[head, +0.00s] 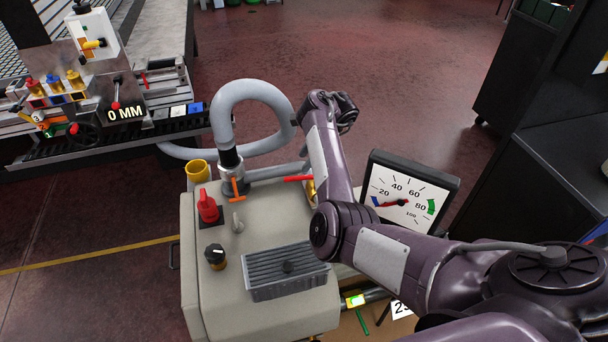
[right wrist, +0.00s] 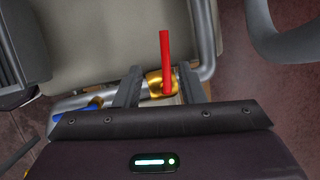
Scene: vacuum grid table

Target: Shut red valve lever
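The red valve lever (head: 298,178) shows beside the grey machine, partly hidden by my right arm. The lever also shows in the right wrist view (right wrist: 165,55), sticking out from a brass valve body (right wrist: 155,83) on a silver pipe. My right gripper (right wrist: 159,70) is open, with one finger on each side of the lever and valve. I see gaps between the fingers and the lever; contact cannot be judged. In the head view my forearm hides the fingers. My left gripper is not in view.
The machine top (head: 213,270) carries a red knob (head: 207,207), a black knob (head: 215,256), an orange-handled valve (head: 237,190) and a grey vent (head: 287,272). A grey hose (head: 250,88) loops above it. A dial gauge (head: 410,190) stands to the right of my forearm.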

